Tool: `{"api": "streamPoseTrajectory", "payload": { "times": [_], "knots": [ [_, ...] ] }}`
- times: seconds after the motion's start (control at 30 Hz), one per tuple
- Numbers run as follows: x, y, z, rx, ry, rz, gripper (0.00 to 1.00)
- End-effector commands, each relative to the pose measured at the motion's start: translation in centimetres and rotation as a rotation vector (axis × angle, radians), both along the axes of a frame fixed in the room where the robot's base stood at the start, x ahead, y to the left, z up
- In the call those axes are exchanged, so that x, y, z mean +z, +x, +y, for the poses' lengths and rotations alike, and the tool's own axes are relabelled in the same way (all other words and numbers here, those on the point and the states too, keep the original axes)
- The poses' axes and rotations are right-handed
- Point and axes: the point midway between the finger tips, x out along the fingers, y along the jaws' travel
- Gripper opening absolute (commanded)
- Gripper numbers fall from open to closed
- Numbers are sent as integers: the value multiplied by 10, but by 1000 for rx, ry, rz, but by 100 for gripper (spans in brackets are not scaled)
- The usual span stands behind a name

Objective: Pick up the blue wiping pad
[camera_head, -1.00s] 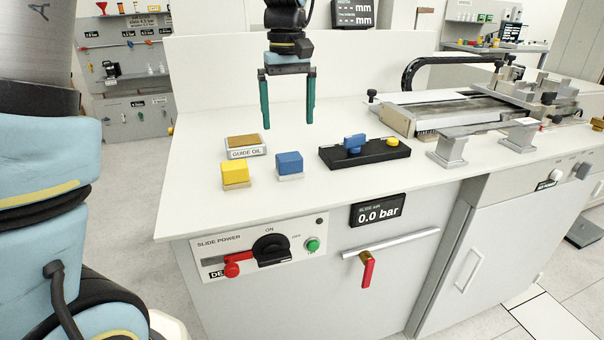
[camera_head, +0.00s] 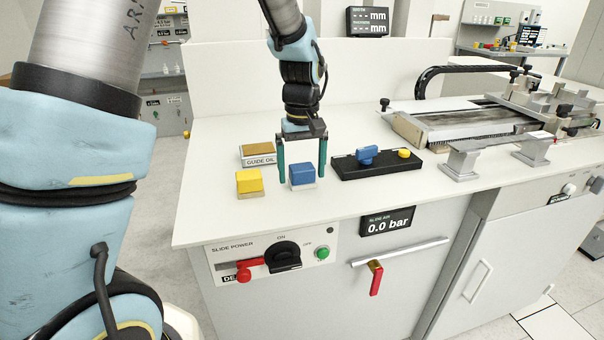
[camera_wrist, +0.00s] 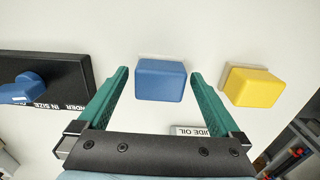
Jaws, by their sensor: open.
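The blue wiping pad (camera_head: 302,174) is a small blue block on a pale base, standing on the white bench top. It also shows in the wrist view (camera_wrist: 160,80), near the middle. My gripper (camera_head: 301,181) is open, with its two green fingers pointing down around the pad's place, one to each side in the head view. In the wrist view the fingers (camera_wrist: 161,75) lie left and right of the pad, with clear gaps; nothing is held. I cannot tell exactly how high the fingertips are above the bench.
A yellow pad (camera_head: 249,181) stands close to the left of the blue one. The guide oil tray (camera_head: 258,161) lies behind it. A black holder (camera_head: 375,168) with blue and yellow knobs is to the right. The bench's front strip is clear.

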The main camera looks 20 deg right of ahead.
Motion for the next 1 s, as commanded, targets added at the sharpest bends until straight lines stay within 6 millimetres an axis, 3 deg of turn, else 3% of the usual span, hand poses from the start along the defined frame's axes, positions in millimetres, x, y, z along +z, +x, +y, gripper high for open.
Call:
{"api": "streamPoseTrajectory", "payload": {
  "times": [0.1,0.87,1.0],
  "knots": [
    [0,0,0,0,0,0,99],
    [0,0,0,0,0,0,13],
    [1,0,0,0,0,0,12]
  ]
}}
